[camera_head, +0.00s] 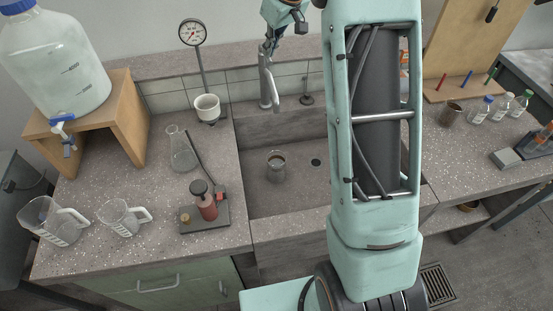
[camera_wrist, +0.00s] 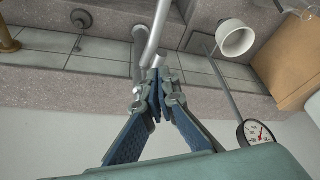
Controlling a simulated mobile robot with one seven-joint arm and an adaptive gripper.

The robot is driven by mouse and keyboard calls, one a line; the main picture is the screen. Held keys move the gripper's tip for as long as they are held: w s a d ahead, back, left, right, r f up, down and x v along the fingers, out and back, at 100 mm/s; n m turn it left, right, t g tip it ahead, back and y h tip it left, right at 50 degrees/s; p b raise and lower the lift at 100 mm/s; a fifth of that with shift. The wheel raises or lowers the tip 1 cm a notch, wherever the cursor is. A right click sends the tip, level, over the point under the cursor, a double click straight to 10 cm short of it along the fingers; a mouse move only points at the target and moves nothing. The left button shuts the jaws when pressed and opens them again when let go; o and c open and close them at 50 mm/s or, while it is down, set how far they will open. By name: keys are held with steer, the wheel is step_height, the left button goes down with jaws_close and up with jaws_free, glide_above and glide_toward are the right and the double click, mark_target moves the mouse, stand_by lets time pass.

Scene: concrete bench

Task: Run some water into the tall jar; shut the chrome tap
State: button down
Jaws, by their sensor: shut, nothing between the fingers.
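The chrome tap (camera_head: 265,82) rises from the back ledge of the sink, its spout over the basin; it also shows in the wrist view (camera_wrist: 152,42). A clear glass jar (camera_head: 277,172) stands upright in the sink, in front of the tap. I cannot make out a water stream or the level in the jar. My gripper (camera_head: 268,45) is at the top of the tap, its fingertips closed together and empty. In the wrist view my gripper (camera_wrist: 157,78) is right beside the tap; whether it touches is unclear.
The stone sink (camera_head: 290,215) has a drain (camera_head: 316,162) right of the jar. A gauge (camera_head: 193,33) on a stand with a white cup (camera_head: 207,108) is left of the tap. A flask (camera_head: 182,152) and jugs (camera_head: 120,217) occupy the left counter. My arm hides the sink's right side.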

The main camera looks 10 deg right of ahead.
steer(key=shift+r+p, duration=1.8)
steer(key=shift+r, duration=1.15)
steer(key=shift+f, duration=0.1)
